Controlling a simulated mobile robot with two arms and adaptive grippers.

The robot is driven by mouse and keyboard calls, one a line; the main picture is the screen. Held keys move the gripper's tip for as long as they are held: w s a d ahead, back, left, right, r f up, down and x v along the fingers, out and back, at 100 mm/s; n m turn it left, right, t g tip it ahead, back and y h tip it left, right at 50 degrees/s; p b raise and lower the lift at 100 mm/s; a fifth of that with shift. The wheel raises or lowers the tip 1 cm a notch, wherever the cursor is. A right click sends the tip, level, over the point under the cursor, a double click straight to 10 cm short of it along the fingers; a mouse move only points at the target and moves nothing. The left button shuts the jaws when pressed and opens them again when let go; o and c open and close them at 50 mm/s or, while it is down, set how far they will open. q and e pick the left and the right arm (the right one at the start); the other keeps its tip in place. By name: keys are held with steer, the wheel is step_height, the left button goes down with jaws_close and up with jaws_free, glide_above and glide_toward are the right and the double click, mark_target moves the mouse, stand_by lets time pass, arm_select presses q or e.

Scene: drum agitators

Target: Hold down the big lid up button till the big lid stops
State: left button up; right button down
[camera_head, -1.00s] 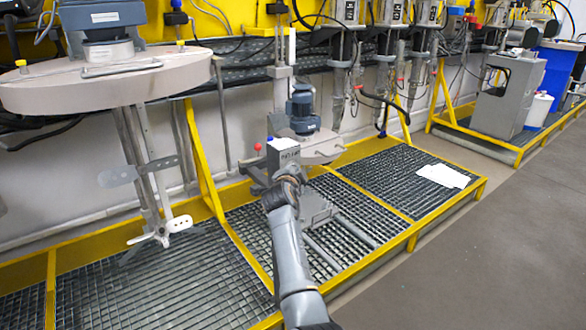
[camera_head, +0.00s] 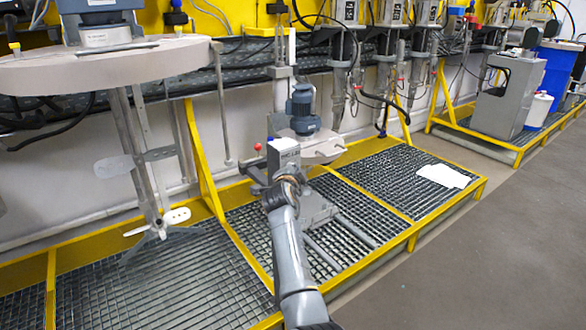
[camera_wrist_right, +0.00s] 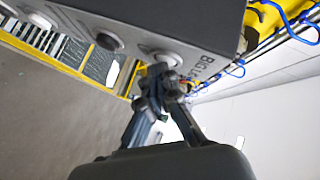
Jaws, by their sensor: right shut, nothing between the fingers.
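The big lid (camera_head: 120,64) is a wide light grey disc at the upper left, with a motor housing on top and an agitator shaft hanging below. The grey button box (camera_head: 285,158) stands in the middle of the head view. In the right wrist view the box (camera_wrist_right: 180,30) shows round buttons and lettering starting "BIG L". My right gripper (camera_wrist_right: 163,80) is shut and empty, its fingertips against or just at the pale round button (camera_wrist_right: 160,54) beside that lettering. The fingertips cover part of this button. In the head view my right gripper (camera_head: 268,183) is largely hidden by its arm. My left gripper is out of view.
A smaller lid with a blue motor (camera_head: 303,112) stands just behind the box. Yellow-framed grating (camera_head: 170,290) runs along the wall. White sheets (camera_head: 443,176) lie on the grating at right. A blue drum (camera_head: 558,70) is farther right. The grey floor at right is clear.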

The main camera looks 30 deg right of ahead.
steer(key=shift+s+p, duration=0.55)
steer(key=shift+s, duration=0.4)
steer(key=s+p, duration=0.2)
steer(key=s, duration=0.1)
steer(key=s+p, duration=0.1)
steer(key=s, duration=0.1)
steer(key=shift+d, duration=0.25)
steer(key=shift+f, duration=0.15)
